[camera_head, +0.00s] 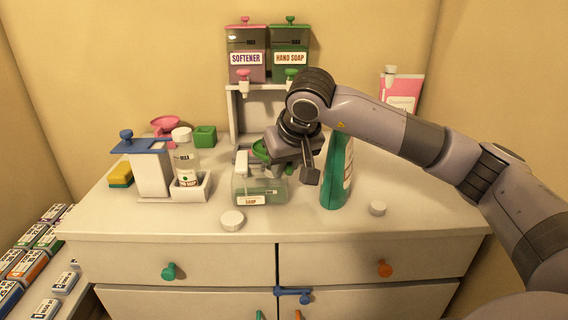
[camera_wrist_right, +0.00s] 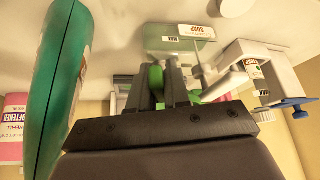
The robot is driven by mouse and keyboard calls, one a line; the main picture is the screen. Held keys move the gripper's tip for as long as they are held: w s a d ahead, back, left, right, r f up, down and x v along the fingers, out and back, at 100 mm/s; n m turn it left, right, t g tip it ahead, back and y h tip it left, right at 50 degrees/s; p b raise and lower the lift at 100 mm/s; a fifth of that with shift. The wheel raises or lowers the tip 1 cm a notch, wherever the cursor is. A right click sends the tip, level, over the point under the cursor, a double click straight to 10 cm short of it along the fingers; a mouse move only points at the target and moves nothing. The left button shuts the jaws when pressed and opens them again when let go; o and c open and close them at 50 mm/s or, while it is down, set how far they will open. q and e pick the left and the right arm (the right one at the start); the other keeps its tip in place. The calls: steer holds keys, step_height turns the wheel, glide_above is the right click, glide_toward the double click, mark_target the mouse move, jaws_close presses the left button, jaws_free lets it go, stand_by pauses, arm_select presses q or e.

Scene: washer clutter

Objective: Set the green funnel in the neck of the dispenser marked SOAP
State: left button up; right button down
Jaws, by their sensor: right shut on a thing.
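The green funnel (camera_head: 261,150) is in my right gripper (camera_head: 280,158), which is shut on it just above and behind the dispenser marked SOAP. In the right wrist view, green parts of the funnel (camera_wrist_right: 155,78) show around the fingers (camera_wrist_right: 172,70). The SOAP dispenser (camera_head: 270,190) is a clear, low tank near the front of the dresser top, with a white upright part at its left. It also shows beyond the fingertips in the right wrist view (camera_wrist_right: 165,38). The gripper hides the dispenser's neck, so I cannot tell whether the funnel touches it. My left gripper is not in view.
A teal bottle (camera_head: 337,175) stands close to the right of the gripper. A hand soap bottle (camera_head: 186,160) in a white holder stands left. White caps (camera_head: 232,220) (camera_head: 377,208) lie on the dresser top (camera_head: 300,222). Softener and hand soap tanks (camera_head: 246,55) (camera_head: 290,53) stand on a rack behind.

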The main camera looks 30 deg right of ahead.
steer(key=c, duration=1)
jaws_free()
